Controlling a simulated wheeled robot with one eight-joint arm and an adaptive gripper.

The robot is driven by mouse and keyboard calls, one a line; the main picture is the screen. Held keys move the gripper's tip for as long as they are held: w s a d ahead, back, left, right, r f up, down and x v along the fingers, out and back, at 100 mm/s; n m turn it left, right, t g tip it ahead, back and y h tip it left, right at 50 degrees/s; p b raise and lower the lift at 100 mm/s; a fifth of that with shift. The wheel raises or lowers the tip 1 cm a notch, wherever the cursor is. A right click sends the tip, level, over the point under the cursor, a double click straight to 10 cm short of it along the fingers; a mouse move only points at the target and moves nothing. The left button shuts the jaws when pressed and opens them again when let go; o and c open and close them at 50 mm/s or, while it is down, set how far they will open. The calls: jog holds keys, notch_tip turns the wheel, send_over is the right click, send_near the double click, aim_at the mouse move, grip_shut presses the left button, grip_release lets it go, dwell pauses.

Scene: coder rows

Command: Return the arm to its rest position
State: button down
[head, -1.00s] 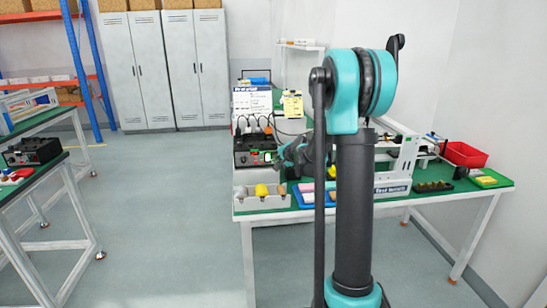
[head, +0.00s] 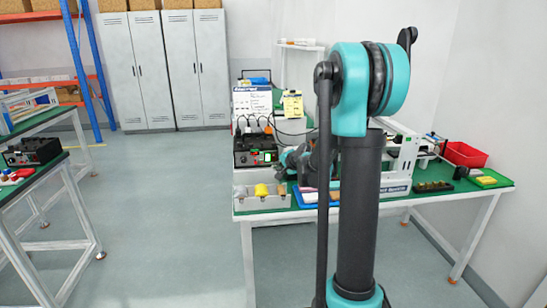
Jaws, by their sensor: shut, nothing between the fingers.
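My arm (head: 358,210) stands large in front of the head camera, with a teal elbow at the top and a dark upright link below. Its far end reaches behind this link, over the green-topped workbench (head: 447,191). My gripper (head: 282,172) shows small and dark at the left of the arm, beside the black box with the green display (head: 254,151). It is shut, with nothing seen in it. Its fingertips are too small to make out well, and part of the wrist is hidden behind my arm.
A grey bin row (head: 243,203) holds a yellow piece (head: 262,190). A blue tray (head: 303,204) lies beside it. A red bin (head: 463,154) stands at the bench's far right. Another bench (head: 45,170) is at left, with open floor between.

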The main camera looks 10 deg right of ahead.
jog(key=s+d+f+n+g+h, duration=0.1)
jog(key=s+f+n+g, duration=0.1)
jog(key=s, duration=1.1)
jog(key=s+d+f+n+g+h, duration=0.1)
jog(key=s+f+n, duration=0.4)
jog(key=s, duration=0.8)
jog(key=s+d+f+n+g+h, duration=0.1)
jog(key=s+f+n+g+h, duration=0.1)
jog(key=s, duration=1.1)
jog(key=shift+s+d+f+n+g, duration=0.15)
jog(key=shift+d+f+n+g, duration=0.2)
jog(key=shift+f+n+g, duration=0.45)
